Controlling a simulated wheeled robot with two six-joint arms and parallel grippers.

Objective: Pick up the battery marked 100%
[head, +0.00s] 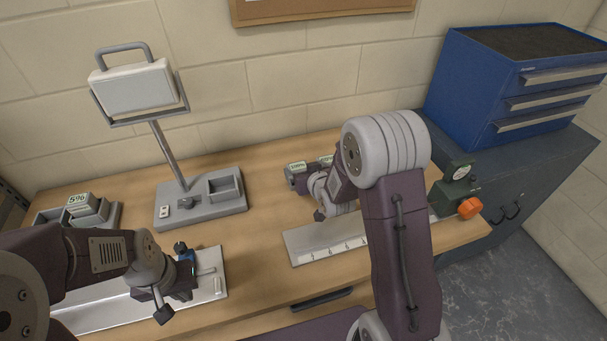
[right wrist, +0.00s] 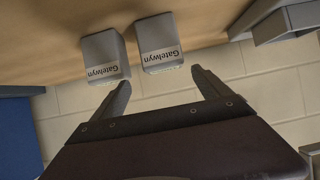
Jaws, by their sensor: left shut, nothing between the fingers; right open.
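Two grey batteries stand side by side at the back of the bench, partly hidden by my right arm in the head view. The left one (head: 297,170) has a small label that seems to read 100%; the label of the other (head: 325,160) is mostly covered. In the right wrist view the two batteries (right wrist: 104,55) and (right wrist: 158,42) show "Gatelwyn" labels and no charge figures. My right gripper (right wrist: 160,82) is open and empty, its fingertips short of them. Another battery marked 5% (head: 80,204) sits at the far left. My left gripper (head: 188,272) is shut and empty, above a white panel.
A grey lamp stand (head: 200,202) with an empty-looking holder is at back centre-left. A white ruled strip (head: 305,246) lies in front of my right gripper. A green device (head: 455,195) with an orange knob is at right, beside a blue drawer chest (head: 490,95).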

